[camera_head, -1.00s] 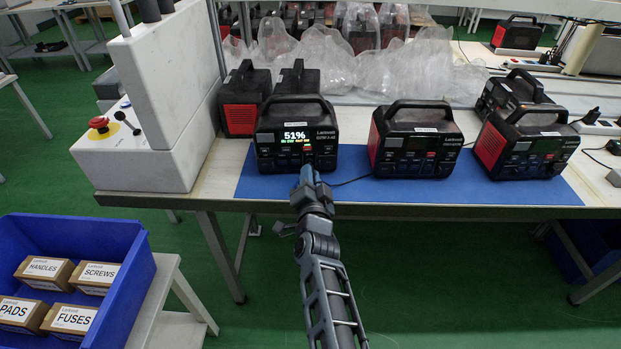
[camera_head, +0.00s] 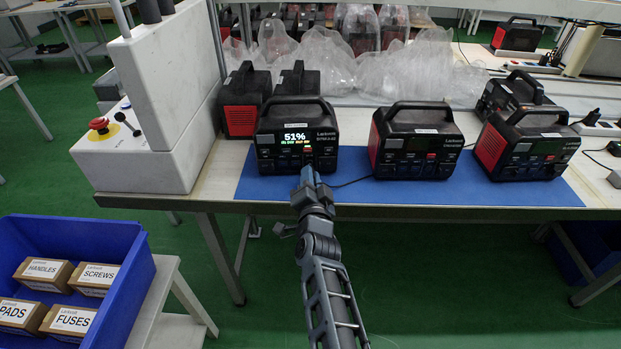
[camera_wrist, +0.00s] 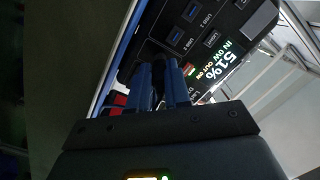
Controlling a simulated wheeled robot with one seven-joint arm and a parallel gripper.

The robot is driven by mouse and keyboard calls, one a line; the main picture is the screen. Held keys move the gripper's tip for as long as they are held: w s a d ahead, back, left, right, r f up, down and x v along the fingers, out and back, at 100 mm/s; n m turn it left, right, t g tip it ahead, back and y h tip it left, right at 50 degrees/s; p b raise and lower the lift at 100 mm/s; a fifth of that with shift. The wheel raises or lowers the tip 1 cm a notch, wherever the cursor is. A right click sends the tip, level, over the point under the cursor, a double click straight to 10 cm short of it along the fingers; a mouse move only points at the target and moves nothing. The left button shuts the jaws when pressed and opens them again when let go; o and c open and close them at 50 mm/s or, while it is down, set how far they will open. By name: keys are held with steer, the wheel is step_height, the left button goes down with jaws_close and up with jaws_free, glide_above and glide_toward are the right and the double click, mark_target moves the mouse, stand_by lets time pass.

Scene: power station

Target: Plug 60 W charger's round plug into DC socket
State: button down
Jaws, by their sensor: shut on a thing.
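The power station (camera_head: 297,137) with the lit display (camera_head: 295,137) stands upright on the blue mat (camera_head: 420,197). The display reads 51%; in the wrist view, the tilted display (camera_wrist: 214,72) also shows an "IN 0W" line. My gripper (camera_head: 308,172) is at the lower right of that station's front. Its blue fingers (camera_wrist: 160,68) are shut on a small dark thing, apparently the round plug (camera_wrist: 159,82), mostly hidden between them. The DC socket is hidden behind the fingers, so I cannot tell whether the plug touches it. A thin black cable (camera_head: 352,182) runs right from the gripper area.
Two dark-screened stations (camera_head: 415,140) (camera_head: 524,145) stand to the right on the mat. A white test stand (camera_head: 165,95) with a red button is left. A blue bin (camera_head: 115,240) of boxes is lower left. Clear plastic bags (camera_head: 325,60) lie behind.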

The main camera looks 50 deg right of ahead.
steer(key=shift+w+d+b, duration=0.4)
steer(key=shift+w+d, duration=0.1)
steer(key=shift+d, duration=0.05)
stand_by(0.9)
steer(key=shift+d+r, duration=0.25)
steer(key=shift+r, duration=0.15)
stand_by(0.5)
stand_by(0.6)
steer(key=c, duration=1)
jaws_free()
steer(key=shift+f, duration=0.1)
steer(key=shift+s, duration=0.1)
steer(key=shift+f, duration=0.1)
steer(key=shift+s+a+f, duration=0.1)
steer(key=shift+s+a, duration=0.1)
steer(key=shift+a, duration=0.1)
steer(key=shift+w+a+b+v, duration=0.1)
steer(key=shift+b+v, duration=0.1)
steer(key=shift+v, duration=1.6)
steer(key=shift+w+a+b+v, duration=0.1)
steer(key=shift+b+v, duration=0.05)
steer(key=shift+v, duration=1.65)
